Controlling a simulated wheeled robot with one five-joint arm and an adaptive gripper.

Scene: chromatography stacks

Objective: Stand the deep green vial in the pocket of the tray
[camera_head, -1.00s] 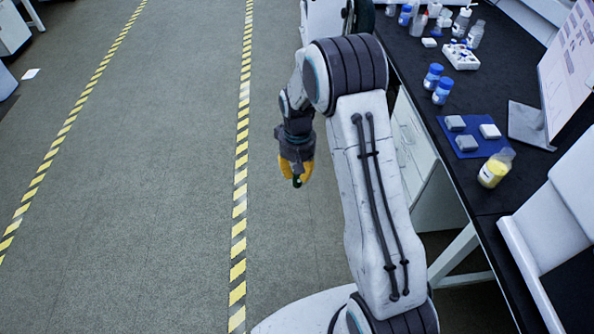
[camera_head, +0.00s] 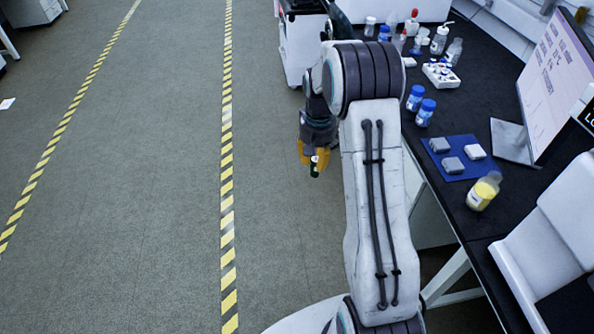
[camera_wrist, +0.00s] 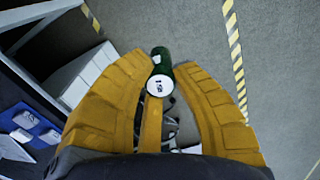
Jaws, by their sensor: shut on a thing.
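The deep green vial (camera_head: 314,170) is held at the tips of my gripper (camera_head: 314,160), above the open floor to the left of the bench. In the wrist view the vial (camera_wrist: 161,62) shows dark green, with a round white end marked with a small dark label facing the camera. The yellow fingers of my gripper (camera_wrist: 160,75) are shut on it. A white tray (camera_head: 441,75) with small items on it stands on the black bench toward the back; its pocket cannot be made out at this size.
The black bench (camera_head: 440,150) runs along the right. On it are two blue-capped bottles (camera_head: 420,105), a blue mat (camera_head: 440,150) with grey and white blocks, a jar with yellow contents (camera_head: 482,192) and a monitor (camera_head: 555,85). Several bottles stand at the back.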

